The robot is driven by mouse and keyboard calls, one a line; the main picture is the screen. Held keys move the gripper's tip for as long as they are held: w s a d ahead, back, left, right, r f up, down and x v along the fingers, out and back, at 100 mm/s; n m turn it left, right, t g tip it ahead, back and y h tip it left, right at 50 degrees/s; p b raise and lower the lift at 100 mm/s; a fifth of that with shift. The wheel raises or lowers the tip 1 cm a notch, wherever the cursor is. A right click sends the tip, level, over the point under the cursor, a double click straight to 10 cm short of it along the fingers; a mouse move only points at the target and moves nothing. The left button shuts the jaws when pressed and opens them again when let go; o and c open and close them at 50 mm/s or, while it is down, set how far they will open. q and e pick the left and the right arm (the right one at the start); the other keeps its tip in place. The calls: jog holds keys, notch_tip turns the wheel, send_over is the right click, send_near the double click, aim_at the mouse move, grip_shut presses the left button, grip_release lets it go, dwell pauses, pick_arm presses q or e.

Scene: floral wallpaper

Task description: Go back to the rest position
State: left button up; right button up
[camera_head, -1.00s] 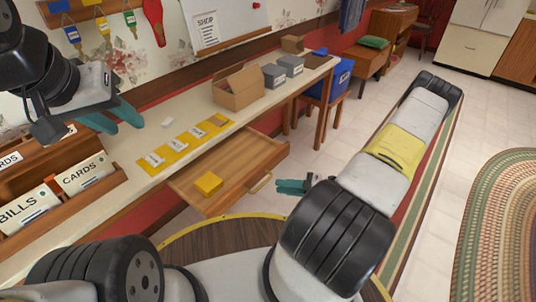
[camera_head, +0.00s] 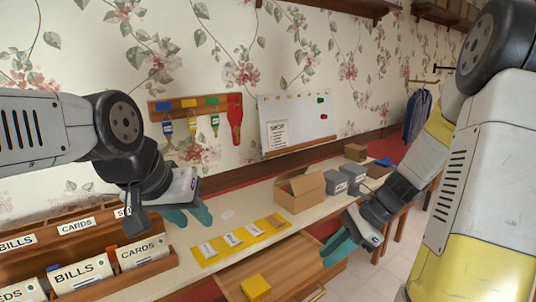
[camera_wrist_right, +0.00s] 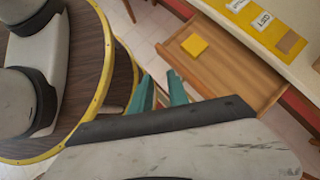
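My right gripper (camera_head: 338,248) is in front of the desk, to the right of the open drawer. In the right wrist view my right gripper (camera_wrist_right: 160,92) shows two teal fingers apart with nothing held. The open drawer (camera_head: 300,262) holds a yellow block (camera_head: 256,288), which also shows in the right wrist view (camera_wrist_right: 194,45).
The desk (camera_head: 238,213) carries a yellow strip (camera_head: 205,255) with labelled spots, an open cardboard box (camera_head: 300,192), grey boxes (camera_head: 337,182) and a wooden card organizer (camera_head: 160,275). A tag rack (camera_head: 190,103) and a whiteboard (camera_head: 300,118) are on the wall.

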jog(key=s+r+n+t+h, duration=0.2)
jog(key=s+r+n+t, duration=0.1)
jog(key=r+n, duration=0.5)
jog(key=s+a+r+n+t+h, duration=0.1)
jog(key=s+r+n+t+h, duration=0.2)
jog(key=r+n, duration=0.6)
jog(key=s, duration=0.2)
jog(key=shift+s+a+n+h, duration=0.15)
jog(key=shift+s+n+h, duration=0.15)
jog(key=shift+s+n, duration=0.1)
